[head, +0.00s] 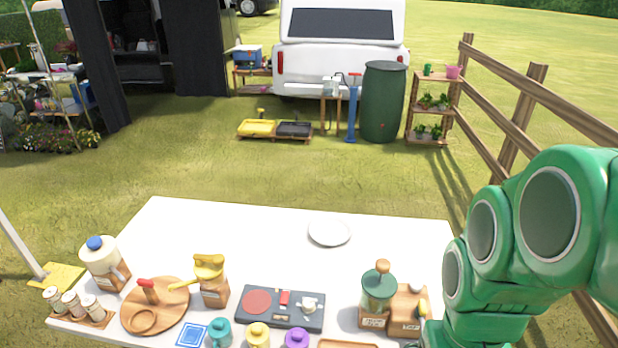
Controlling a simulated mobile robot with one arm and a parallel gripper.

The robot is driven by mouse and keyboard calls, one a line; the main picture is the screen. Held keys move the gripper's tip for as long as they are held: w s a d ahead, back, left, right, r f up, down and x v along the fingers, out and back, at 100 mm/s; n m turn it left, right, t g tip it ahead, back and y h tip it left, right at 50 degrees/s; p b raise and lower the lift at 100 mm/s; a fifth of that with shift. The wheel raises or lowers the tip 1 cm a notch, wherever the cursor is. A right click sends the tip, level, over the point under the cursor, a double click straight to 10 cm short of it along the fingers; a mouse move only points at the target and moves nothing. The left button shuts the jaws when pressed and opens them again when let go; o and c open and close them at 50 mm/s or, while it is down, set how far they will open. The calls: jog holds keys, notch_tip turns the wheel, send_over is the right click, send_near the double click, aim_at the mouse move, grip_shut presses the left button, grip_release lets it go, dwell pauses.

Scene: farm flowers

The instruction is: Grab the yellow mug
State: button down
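The yellow mug (257,336) stands at the front edge of the white table (270,224), between a teal mug (220,333) on its left and a purple mug (297,338) on its right. The bottom of the picture cuts off its lower part. My green arm fills the right side of the view. My gripper is not in view, so I cannot tell whether it is open or holds anything.
A white plate (329,233) lies farther back. The table's back left is clear.

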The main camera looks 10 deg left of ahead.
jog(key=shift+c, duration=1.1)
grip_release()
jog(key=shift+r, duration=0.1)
